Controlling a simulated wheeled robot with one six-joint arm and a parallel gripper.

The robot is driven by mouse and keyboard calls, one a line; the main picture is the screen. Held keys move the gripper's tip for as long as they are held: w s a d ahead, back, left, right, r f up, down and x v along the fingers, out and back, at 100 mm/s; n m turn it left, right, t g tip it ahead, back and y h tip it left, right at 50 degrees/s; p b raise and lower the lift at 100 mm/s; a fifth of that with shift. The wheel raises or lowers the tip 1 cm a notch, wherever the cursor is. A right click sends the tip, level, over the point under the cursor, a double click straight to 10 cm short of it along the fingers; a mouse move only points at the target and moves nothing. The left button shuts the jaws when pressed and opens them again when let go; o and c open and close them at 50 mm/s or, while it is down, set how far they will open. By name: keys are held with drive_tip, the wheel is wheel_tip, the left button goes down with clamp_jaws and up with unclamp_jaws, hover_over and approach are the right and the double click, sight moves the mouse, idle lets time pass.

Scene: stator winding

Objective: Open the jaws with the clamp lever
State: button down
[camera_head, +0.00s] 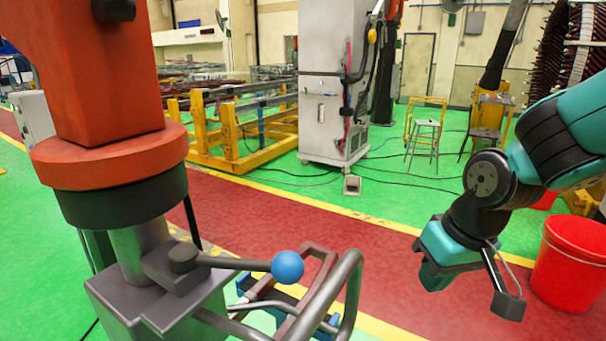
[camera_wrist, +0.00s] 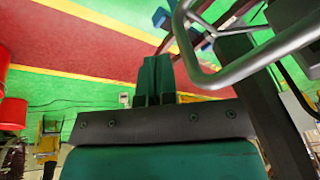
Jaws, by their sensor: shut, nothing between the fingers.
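The clamp lever (camera_head: 228,263) is a dark bar on the grey block (camera_head: 165,312) below the orange column, at the lower left of the head view. It points right and ends in a blue ball (camera_head: 287,267). My gripper (camera_head: 436,280) is teal and hangs to the right of the ball, well apart from it. In the wrist view its two teal fingers (camera_wrist: 156,76) are together with nothing between them. I cannot clearly make out the jaws or the lever in the wrist view.
A curved metal tube (camera_head: 340,292) rises right of the ball, between it and my gripper; it crosses the wrist view's upper right (camera_wrist: 250,55). A red bucket (camera_head: 572,262) stands at the right. Yellow rails (camera_head: 230,130) and a grey cabinet (camera_head: 325,110) stand behind. The red walkway is mostly clear.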

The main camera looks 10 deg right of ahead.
drive_tip(key=w+a+r+n+g+y+p, duration=0.1)
drive_tip(key=w+a+r+n+g+y, duration=0.15)
drive_tip(key=w+a+r+n, duration=0.45)
drive_tip(key=w+a+r+n+g+y+p, duration=0.1)
drive_tip(key=w+a+r+n+g+y, duration=0.15)
drive_tip(key=a+r+n, duration=0.5)
drive_tip(key=s+a+f+m+h, duration=0.1)
drive_tip(key=s+a+f, duration=0.3)
drive_tip(key=s+f, duration=0.2)
drive_tip(key=shift+a+f+m+b, duration=0.3)
drive_tip(key=shift+a+f+m, duration=0.05)
drive_tip(key=shift+f, duration=0.55)
drive_tip(key=shift+s, duration=0.1)
